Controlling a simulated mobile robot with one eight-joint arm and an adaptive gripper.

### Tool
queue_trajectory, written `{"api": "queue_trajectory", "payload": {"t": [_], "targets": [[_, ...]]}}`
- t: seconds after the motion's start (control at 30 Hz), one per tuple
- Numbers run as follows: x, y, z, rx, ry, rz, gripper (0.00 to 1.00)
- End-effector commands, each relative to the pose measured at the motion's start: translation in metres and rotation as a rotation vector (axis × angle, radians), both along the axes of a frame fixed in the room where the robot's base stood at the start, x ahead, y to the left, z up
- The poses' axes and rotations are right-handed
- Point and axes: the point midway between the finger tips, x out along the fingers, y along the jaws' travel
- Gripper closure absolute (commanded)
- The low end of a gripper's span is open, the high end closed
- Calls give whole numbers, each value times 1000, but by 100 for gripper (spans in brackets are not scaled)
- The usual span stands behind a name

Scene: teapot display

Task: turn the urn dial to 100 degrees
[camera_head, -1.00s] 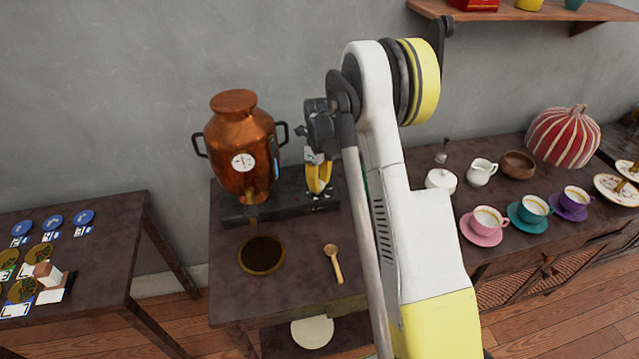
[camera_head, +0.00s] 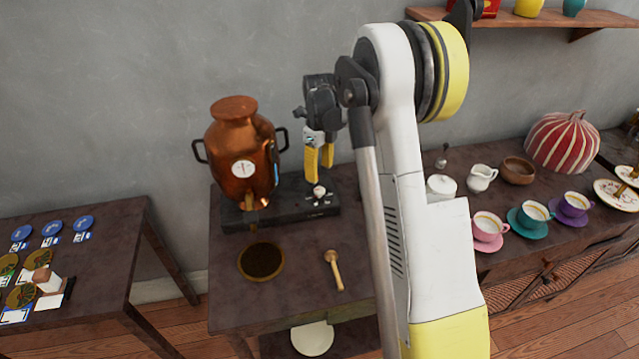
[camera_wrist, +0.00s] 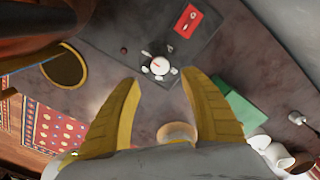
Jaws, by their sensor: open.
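The copper urn (camera_head: 238,150) stands on a black base (camera_head: 265,212) and has a round white gauge (camera_head: 243,168) on its front. The dial (camera_head: 319,191) is a small white knob on the right part of that base. In the wrist view the dial (camera_wrist: 159,66) shows a red mark on top and white marks around it; its angle cannot be read. My gripper (camera_head: 318,172) has its yellow fingers pointing down above the dial, apart from it. In the wrist view my gripper (camera_wrist: 160,82) is open and empty, with the dial just beyond the space between the fingertips.
A red plate (camera_wrist: 188,20) is on the base in the wrist view. Cups, a creamer (camera_head: 481,177) and a striped pumpkin-shaped pot (camera_head: 563,142) stand to the right.

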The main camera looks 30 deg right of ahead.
Motion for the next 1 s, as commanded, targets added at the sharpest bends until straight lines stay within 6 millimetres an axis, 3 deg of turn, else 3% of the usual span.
{"api": "queue_trajectory", "payload": {"t": [0.2, 0.83, 1.0], "targets": [[0, 0, 33, 0, 0, 0, 47], [-1, 1, 41, 0, -1, 6, 47], [-14, 19, 68, -15, -40, 182, 47]]}}
